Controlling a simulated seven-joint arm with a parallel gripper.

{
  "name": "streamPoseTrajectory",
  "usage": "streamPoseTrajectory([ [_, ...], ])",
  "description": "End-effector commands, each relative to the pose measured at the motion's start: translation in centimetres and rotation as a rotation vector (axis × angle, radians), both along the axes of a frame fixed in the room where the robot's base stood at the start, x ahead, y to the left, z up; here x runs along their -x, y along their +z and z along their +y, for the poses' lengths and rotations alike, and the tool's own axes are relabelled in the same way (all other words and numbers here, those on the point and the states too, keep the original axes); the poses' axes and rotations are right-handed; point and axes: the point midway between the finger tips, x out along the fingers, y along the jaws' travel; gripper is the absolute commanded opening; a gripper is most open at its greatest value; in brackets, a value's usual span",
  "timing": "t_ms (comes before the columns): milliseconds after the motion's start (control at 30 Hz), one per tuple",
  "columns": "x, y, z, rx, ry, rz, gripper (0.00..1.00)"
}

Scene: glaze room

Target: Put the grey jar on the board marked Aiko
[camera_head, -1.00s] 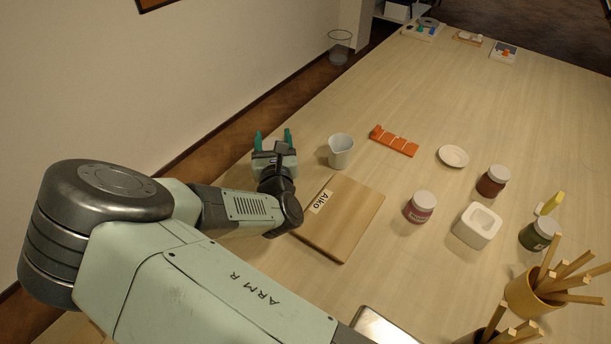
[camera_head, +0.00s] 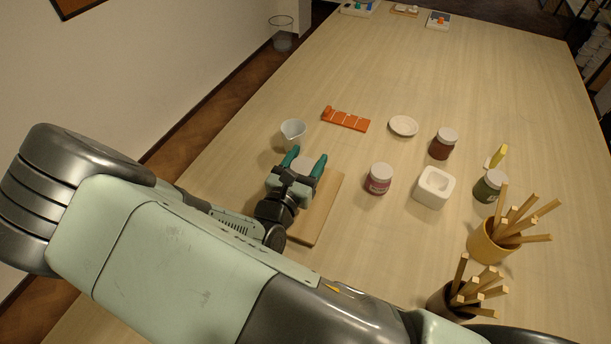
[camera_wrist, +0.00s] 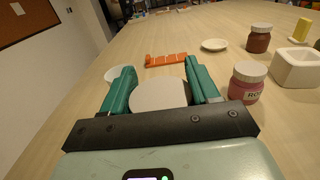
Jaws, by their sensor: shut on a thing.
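My gripper (camera_head: 307,158) has its teal fingers closed on a jar with a pale grey-white round lid (camera_head: 305,168). The lid (camera_wrist: 160,93) also shows between the fingers in the wrist view. The jar's body is hidden by the fingers and palm, so its colour and label do not show. The wooden board (camera_head: 325,208) lies under and to the right of my gripper in the head view. Its Aiko label is now hidden behind my arm. The jar appears over the board's far part; I cannot tell whether it touches.
A pink jar (camera_head: 378,181) and white block-shaped pot (camera_head: 433,188) stand right of the board. An orange rack (camera_head: 345,119), a saucer (camera_head: 403,125), a brown-red jar (camera_head: 442,146) and tool pots (camera_head: 490,242) stand around.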

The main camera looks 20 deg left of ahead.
Motion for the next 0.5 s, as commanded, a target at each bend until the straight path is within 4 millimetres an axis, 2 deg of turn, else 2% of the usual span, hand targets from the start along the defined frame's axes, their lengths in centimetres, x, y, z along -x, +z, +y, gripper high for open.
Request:
streamPoseTrajectory([
  [300,0.0,-4.0,0.0,0.000,0.002,-0.001,0.15],
  [500,0.0,-4.7,0.1,-0.002,0.002,-0.001,0.15],
])
